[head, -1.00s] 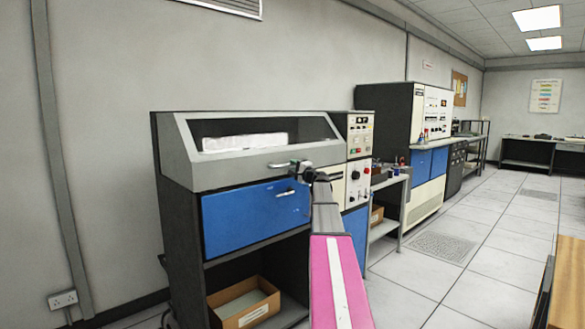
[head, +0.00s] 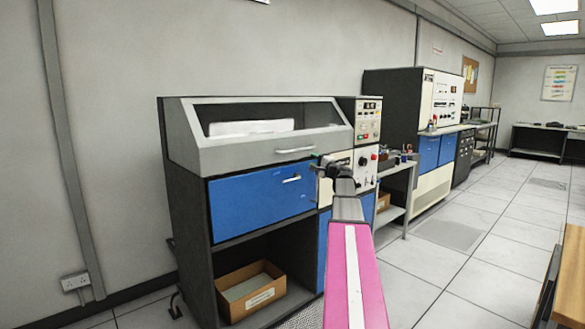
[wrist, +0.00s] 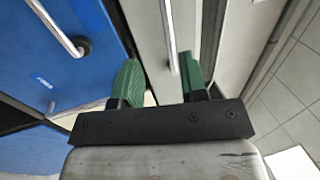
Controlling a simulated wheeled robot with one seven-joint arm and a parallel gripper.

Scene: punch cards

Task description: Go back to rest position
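My gripper (head: 318,164) is at the end of my pink and grey arm, in front of the card machine (head: 182,200). In the wrist view my gripper (wrist: 160,74) shows two green fingers spread apart with nothing held between them. The grey lid (head: 250,158) with its window is down on top of the machine. Its bar handle (head: 292,150) is just left of my gripper, and in the wrist view the handle (wrist: 169,35) appears beyond the fingers, seemingly apart from them.
A blue drawer (head: 245,205) with a handle is below the lid. A cardboard box (head: 250,290) sits on the lower shelf. A control panel (head: 367,122) and a cabinet (head: 390,95) stand to the right. Tiled floor (head: 480,240) is open on the right. A wooden edge (head: 570,275) shows lower right.

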